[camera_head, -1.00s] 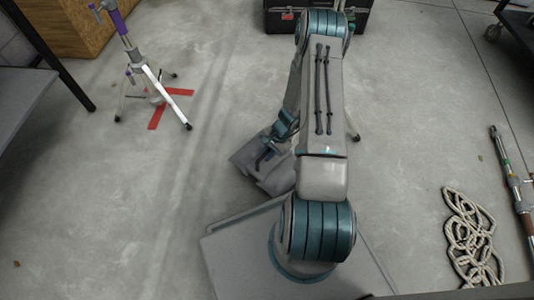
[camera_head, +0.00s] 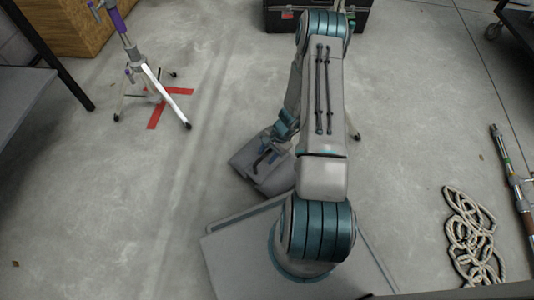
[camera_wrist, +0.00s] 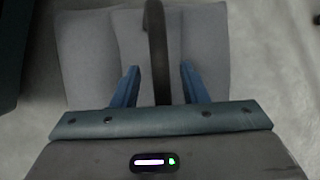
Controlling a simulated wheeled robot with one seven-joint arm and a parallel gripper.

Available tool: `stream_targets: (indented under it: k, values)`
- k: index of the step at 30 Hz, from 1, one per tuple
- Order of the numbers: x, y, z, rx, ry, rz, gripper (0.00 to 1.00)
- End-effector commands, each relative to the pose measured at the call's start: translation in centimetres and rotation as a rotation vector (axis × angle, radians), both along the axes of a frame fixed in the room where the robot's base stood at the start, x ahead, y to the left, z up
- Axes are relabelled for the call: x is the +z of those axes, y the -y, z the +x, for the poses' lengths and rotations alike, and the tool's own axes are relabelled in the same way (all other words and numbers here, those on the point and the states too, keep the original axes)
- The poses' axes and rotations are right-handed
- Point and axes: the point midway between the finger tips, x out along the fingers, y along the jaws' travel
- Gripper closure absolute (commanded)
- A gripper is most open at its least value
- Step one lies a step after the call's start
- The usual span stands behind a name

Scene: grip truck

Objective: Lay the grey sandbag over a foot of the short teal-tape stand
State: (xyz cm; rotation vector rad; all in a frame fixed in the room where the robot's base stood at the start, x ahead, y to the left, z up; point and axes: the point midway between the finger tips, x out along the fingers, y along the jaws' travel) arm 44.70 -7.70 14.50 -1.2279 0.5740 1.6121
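The grey sandbag (camera_head: 248,162) lies low beside my base, left of my arm in the head view. In the wrist view the sandbag (camera_wrist: 90,55) fills the space ahead of my fingers, and its dark strap (camera_wrist: 157,45) stands up along its middle. My gripper (camera_wrist: 160,67) is open, one blue finger on each side of the strap with a gap to each. In the head view my gripper (camera_head: 268,150) is over the bag. A pale stand leg (camera_head: 352,125) shows right of my arm; the rest of that stand is mostly hidden and I see no teal tape.
A purple-taped stand (camera_head: 132,55) stands at upper left by a red floor cross (camera_head: 176,94). A black case (camera_head: 283,17) is at the back. Coiled rope (camera_head: 468,235) and a metal pole (camera_head: 512,180) lie at right. The floor left of the bag is clear.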

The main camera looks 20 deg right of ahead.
Motion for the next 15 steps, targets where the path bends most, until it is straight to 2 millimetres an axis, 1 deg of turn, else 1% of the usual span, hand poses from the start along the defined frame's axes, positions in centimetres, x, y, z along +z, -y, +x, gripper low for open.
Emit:
stream_targets:
  k: [5,12,15]
  values:
    - [3.2,1.2,0.1,-0.003,0.003,-0.001,0.6]
    - [8.4,3.6,0.1,-0.002,0.004,-0.001,0.6]
    - [10.1,4.4,0.1,-0.002,0.004,0.0,0.6]
